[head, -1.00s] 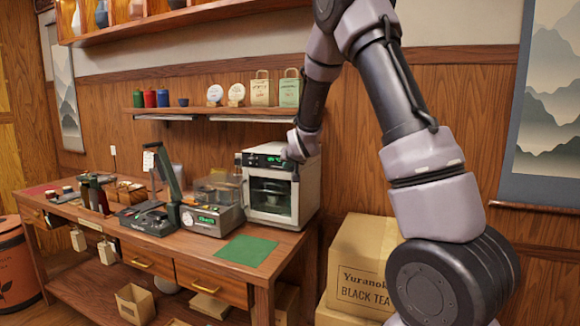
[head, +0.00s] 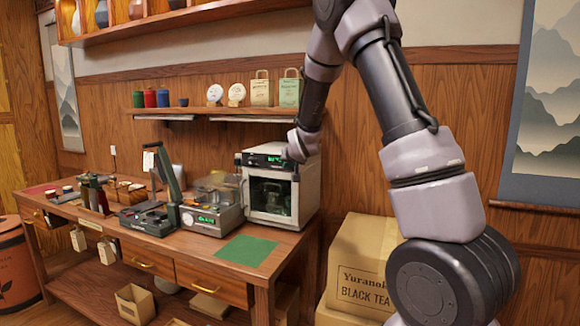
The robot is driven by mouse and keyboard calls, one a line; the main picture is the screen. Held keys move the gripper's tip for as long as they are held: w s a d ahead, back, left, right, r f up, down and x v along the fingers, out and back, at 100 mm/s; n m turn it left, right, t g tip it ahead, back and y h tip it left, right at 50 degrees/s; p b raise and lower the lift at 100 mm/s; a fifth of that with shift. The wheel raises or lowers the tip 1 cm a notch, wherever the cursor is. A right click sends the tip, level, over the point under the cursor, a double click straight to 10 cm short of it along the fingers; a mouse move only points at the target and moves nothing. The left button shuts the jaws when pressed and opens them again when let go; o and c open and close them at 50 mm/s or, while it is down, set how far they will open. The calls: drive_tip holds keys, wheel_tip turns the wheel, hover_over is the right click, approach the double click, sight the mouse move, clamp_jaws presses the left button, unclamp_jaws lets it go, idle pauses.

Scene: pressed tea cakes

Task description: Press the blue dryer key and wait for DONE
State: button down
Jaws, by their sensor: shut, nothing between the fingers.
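The dryer (head: 307,196) is a white box with a glass door (head: 269,199) at the right end of the wooden workbench. A green display (head: 275,160) is lit on its dark top panel, but its text is too small to read. My gripper (head: 294,176) is shut and empty, pointing down at the right end of that panel. It is small and partly merged with the dark panel, so I cannot tell whether it touches a key. The blue key is not visible. Inside, behind the glass, dim shapes show.
A grey device with a green readout (head: 207,220) and a lever press (head: 148,217) stand left of the dryer. A green mat (head: 246,250) lies bare in front. A shelf (head: 205,112) hangs above, and boxes (head: 358,262) stand right of the bench.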

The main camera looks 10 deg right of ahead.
drive_tip(key=shift+w+d, duration=0.2)
drive_tip(key=shift+w, duration=0.05)
drive_tip(key=shift+w+d, duration=0.25)
drive_tip(key=shift+w, duration=0.15)
idle(0.7)
idle(0.3)
drive_tip(key=shift+s+a, duration=0.5)
drive_tip(key=shift+s, duration=0.25)
drive_tip(key=shift+s+a, duration=0.75)
drive_tip(key=shift+s, duration=0.25)
drive_tip(key=shift+s+a, duration=0.75)
drive_tip(key=shift+s, duration=0.25)
